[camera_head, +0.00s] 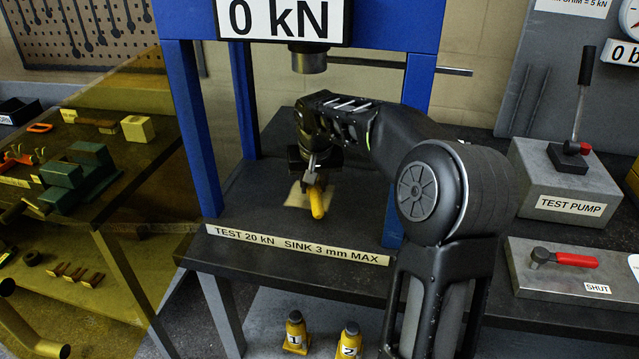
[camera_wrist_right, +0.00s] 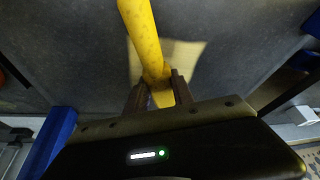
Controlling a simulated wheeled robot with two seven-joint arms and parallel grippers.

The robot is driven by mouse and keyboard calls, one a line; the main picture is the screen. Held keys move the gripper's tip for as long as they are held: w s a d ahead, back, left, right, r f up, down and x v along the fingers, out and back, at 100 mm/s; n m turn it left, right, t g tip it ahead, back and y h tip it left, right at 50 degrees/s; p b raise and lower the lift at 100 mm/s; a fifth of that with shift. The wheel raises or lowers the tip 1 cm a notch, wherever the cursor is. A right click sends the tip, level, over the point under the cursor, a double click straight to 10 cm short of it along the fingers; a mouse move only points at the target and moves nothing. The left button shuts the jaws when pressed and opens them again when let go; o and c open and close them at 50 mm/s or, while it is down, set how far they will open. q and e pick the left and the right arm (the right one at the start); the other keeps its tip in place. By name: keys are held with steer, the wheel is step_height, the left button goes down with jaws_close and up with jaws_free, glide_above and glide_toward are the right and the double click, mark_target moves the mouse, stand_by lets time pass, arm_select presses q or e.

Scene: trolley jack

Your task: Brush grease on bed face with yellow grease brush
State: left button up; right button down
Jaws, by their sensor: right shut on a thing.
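My right gripper (camera_head: 312,178) is low over the dark bed of the blue press and is shut on the yellow grease brush (camera_head: 317,202). In the right wrist view the gripper (camera_wrist_right: 160,92) has its two fingers on either side of the yellow handle (camera_wrist_right: 145,38). The dark bed face (camera_head: 262,190) has a pale cream patch (camera_head: 297,196) under the brush. That patch also shows in the right wrist view (camera_wrist_right: 186,56). The brush's bristle end is hidden, so I cannot tell whether it touches the bed. My left gripper is not in view.
The blue press frame (camera_head: 190,125) rises around the bed, with a ram (camera_head: 309,60) above it. A test pump box (camera_head: 568,190) and a red-handled valve (camera_head: 565,258) are at right. Two yellow bottle-shaped items (camera_head: 296,333) stand below. A cluttered bench (camera_head: 130,165) is at left.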

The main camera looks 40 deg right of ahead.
steer(key=shift+w+a, duration=0.6)
steer(key=shift+w, duration=0.3)
steer(key=shift+r, duration=0.1)
steer(key=shift+w+a+p, duration=0.3)
steer(key=shift+w+a, duration=0.2)
steer(key=shift+w, duration=0.2)
steer(key=shift+w+a+p, duration=0.3)
steer(key=shift+w+a, duration=0.2)
steer(key=shift+w, duration=0.2)
steer(key=shift+w+d+p, duration=0.15)
steer(key=shift+d+p, duration=0.1)
steer(key=shift+p, duration=0.1)
steer(key=shift+w+d, duration=0.25)
steer(key=shift+d, duration=0.05)
steer(key=shift+s, duration=0.15)
